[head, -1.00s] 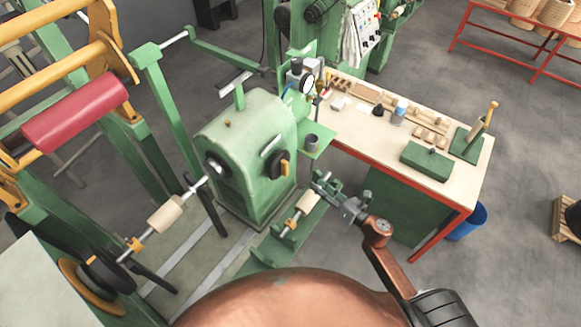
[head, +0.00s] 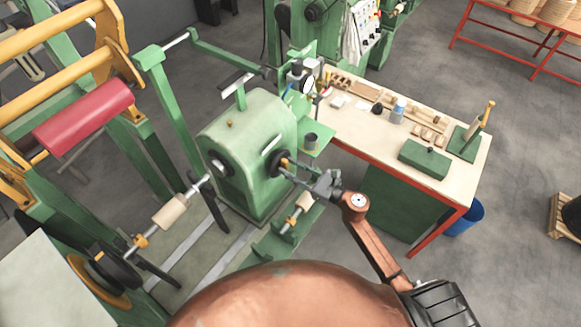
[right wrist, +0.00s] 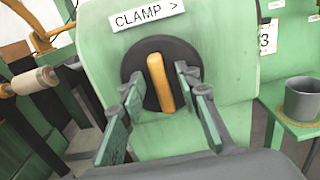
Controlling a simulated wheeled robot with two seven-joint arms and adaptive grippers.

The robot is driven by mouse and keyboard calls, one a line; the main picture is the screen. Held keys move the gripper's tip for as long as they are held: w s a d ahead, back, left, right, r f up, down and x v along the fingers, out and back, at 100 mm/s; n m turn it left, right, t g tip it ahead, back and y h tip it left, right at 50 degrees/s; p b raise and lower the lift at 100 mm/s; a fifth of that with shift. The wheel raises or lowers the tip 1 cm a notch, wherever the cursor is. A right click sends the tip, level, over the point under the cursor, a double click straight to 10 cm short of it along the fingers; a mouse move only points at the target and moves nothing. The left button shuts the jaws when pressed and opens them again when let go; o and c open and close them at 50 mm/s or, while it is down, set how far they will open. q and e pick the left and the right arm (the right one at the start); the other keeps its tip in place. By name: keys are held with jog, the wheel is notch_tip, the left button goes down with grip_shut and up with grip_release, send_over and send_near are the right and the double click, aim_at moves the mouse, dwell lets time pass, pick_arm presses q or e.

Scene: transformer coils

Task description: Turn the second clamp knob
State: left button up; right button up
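The clamp knob is a black disc (right wrist: 136,82) with an upright orange handle (right wrist: 160,82), on the green machine housing (head: 245,150) under a "CLAMP >" label (right wrist: 147,17). The knob (head: 280,163) also shows in the head view, partly covered by my gripper. My right gripper (right wrist: 165,115) is open, with one green-padded finger on each side of the handle and visible gaps between. In the head view my right gripper (head: 295,170) is at the housing's right face. My left gripper is not in view.
A grey cup (right wrist: 303,98) stands on a green shelf (head: 318,140) to the right of the knob. A workbench (head: 365,130) with small parts and a green block (head: 425,160) is behind my right arm. A spool (head: 172,210) sits on a shaft at left.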

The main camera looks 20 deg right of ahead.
grip_shut()
dwell(0.3)
